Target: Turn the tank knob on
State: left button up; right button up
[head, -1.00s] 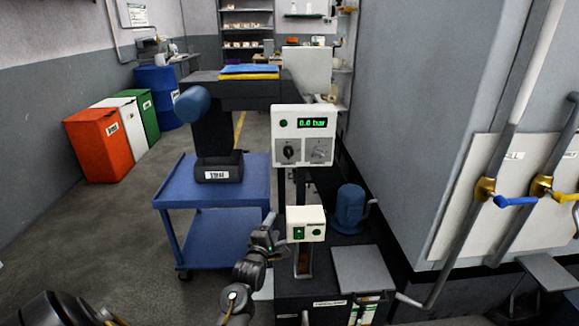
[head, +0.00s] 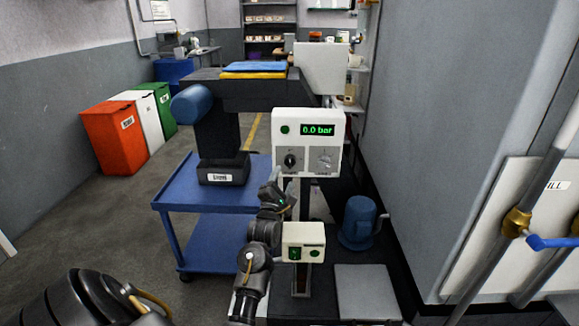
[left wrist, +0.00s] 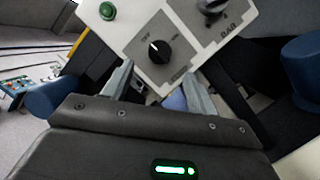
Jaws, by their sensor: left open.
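The white control box (head: 308,120) carries a green "0.0 bar" display and two knobs. Its left, black knob (head: 290,160) also shows in the left wrist view (left wrist: 160,52), on a grey plate with OFF and ON marks. Its white pointer mark is toward the OFF side. The label under it is too small to read. The right, grey knob (head: 325,158) shows partly at the top of the wrist view, by a BAR label. My left gripper (head: 283,178) is open and empty, just below the black knob and apart from it; its fingers (left wrist: 159,70) point toward it.
A smaller white box (head: 304,232) with a green switch stands below the control box, close to my left arm. A blue trolley (head: 210,190) is to the left, a blue motor-like unit (head: 358,222) to the right. A grey cabinet wall (head: 450,130) fills the right.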

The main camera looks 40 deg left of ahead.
aim_at(289, 165)
pick_arm(q)
jog(key=x, duration=0.7)
